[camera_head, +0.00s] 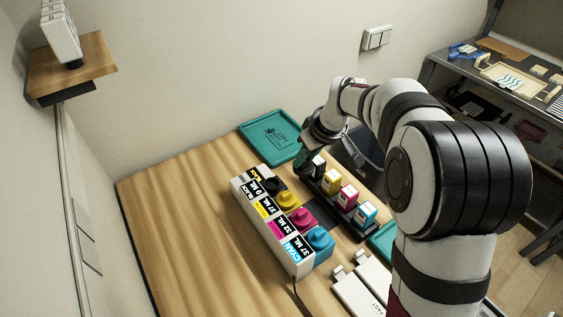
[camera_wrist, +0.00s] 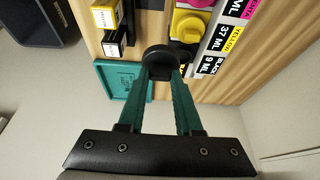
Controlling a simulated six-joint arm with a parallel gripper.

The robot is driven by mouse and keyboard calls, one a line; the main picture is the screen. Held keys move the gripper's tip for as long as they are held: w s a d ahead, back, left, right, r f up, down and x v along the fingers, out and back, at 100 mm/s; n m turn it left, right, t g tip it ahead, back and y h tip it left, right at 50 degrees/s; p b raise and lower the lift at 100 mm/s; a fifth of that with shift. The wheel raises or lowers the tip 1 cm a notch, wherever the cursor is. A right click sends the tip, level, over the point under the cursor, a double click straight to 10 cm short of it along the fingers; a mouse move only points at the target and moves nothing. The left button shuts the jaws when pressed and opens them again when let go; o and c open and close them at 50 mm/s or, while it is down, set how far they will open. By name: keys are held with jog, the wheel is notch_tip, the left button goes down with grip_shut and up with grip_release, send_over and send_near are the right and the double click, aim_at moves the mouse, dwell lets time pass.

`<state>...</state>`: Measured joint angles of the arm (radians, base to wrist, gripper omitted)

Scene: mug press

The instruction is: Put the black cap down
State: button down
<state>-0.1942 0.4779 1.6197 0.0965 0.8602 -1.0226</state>
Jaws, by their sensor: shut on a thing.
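My gripper (camera_wrist: 159,75) has two green fingers shut on the black cap (camera_wrist: 157,57), a round dark piece at the fingertips in the wrist view. In the head view my gripper (camera_head: 303,160) is above the table between the teal tray and the bottle row; the cap cannot be made out there. The teal tray (camera_head: 270,137) lies flat at the table's back and also shows in the wrist view (camera_wrist: 112,75), beside and beyond the fingertips. The cap appears to be above the table; its exact height is unclear.
The white ink tank unit (camera_head: 272,228) has yellow (camera_head: 288,200), magenta (camera_head: 302,219) and cyan (camera_head: 320,240) caps. A dark rack holds black (camera_head: 318,166), yellow (camera_head: 331,182), magenta (camera_head: 347,197) and cyan (camera_head: 366,213) bottles close by. The table's left side (camera_head: 190,220) is clear.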

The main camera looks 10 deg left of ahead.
aim_at(312, 164)
jog(key=d, duration=0.1)
jog(key=d+r, duration=0.1)
jog(key=d, duration=0.1)
jog(key=shift+s+r, duration=0.15)
jog(key=shift+r, duration=0.15)
jog(key=d+f+n, duration=0.1)
jog(key=f, duration=0.5)
jog(key=f+n+g, duration=0.1)
jog(key=f+n, duration=0.1)
jog(key=f, duration=0.4)
jog(key=d+f+n, duration=0.1)
jog(key=f, duration=0.5)
jog(key=shift+s+d+f+n+g+y, duration=0.3)
jog(key=shift+s+y, duration=0.1)
jog(key=c, duration=0.9)
grip_release()
jog(key=shift+f, duration=0.1)
jog(key=shift+o, duration=0.2)
